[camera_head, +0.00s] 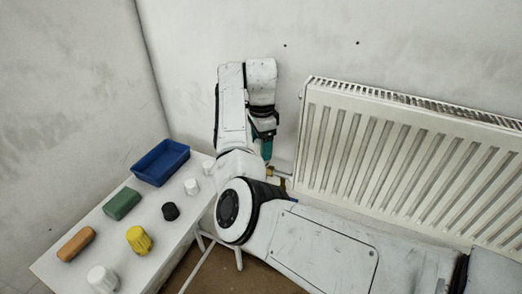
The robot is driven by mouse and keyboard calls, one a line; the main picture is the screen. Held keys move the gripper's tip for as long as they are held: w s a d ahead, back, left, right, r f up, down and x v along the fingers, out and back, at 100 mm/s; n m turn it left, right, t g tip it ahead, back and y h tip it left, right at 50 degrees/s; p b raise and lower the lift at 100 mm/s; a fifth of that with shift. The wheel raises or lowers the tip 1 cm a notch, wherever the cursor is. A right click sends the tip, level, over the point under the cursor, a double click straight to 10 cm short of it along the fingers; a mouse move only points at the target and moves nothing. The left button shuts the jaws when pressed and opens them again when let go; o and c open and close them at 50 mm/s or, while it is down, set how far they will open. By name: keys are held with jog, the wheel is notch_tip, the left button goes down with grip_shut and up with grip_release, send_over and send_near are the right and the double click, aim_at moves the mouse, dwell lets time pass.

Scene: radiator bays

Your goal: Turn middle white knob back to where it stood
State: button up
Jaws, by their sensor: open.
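My gripper (266,152), with teal fingers, points down at the left end of the radiator, just above a brass valve fitting (276,173). It is open; the gap between its fingers is not clearly seen. No white knob shows on this fitting, and my gripper and arm hide part of the area. Three white knob-like pieces stand on the white bench: a large one (103,278) at the front, one (191,186) in the middle and one (208,167) at the back, near my arm. I cannot tell which knob the task means, nor how any is turned.
The white radiator (420,165) hangs on the wall at right. The bench (142,268) also holds a blue tray (160,164), green block (122,204), orange block (76,244), yellow knob (139,239) and black knob (170,211). My arm covers the lower middle.

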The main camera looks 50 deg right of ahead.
jog(key=shift+f, duration=1.45)
jog(key=c, duration=1)
